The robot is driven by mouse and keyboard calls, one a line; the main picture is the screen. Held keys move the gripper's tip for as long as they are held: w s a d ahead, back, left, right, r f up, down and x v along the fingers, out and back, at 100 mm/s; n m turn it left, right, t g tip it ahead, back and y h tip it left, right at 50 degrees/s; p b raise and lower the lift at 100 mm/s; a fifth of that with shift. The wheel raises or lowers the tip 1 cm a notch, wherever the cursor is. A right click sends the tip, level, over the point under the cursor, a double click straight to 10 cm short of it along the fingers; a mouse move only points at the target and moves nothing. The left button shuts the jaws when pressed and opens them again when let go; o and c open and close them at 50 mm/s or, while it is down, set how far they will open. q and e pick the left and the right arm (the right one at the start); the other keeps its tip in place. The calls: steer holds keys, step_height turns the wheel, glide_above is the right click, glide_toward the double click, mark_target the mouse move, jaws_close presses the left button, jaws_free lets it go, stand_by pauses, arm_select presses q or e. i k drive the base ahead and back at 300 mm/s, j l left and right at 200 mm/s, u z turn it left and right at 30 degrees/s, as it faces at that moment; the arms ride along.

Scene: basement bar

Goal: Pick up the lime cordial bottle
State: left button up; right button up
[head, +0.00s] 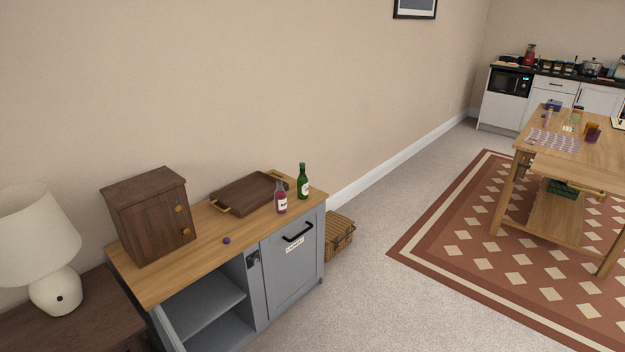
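A green bottle (303,182) with a pale label stands upright at the far right end of the wooden top of a grey cabinet (290,262). It looks like the lime cordial bottle, but the label is too small to read. A pinkish-red bottle (281,198) with a pale label stands upright just to its left and nearer. Neither of my grippers shows in the head view.
A small dark wooden cupboard (150,215) and a purple ball (226,240) share the top. A lamp (40,245) stands left. A wicker basket (339,236) sits beside the cabinet. Open carpet (370,290) lies right.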

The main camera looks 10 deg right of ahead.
mark_target(302, 180)
steer(key=i+l+u, duration=0.35)
steer(key=i+l, duration=0.8)
steer(key=l, duration=0.15)
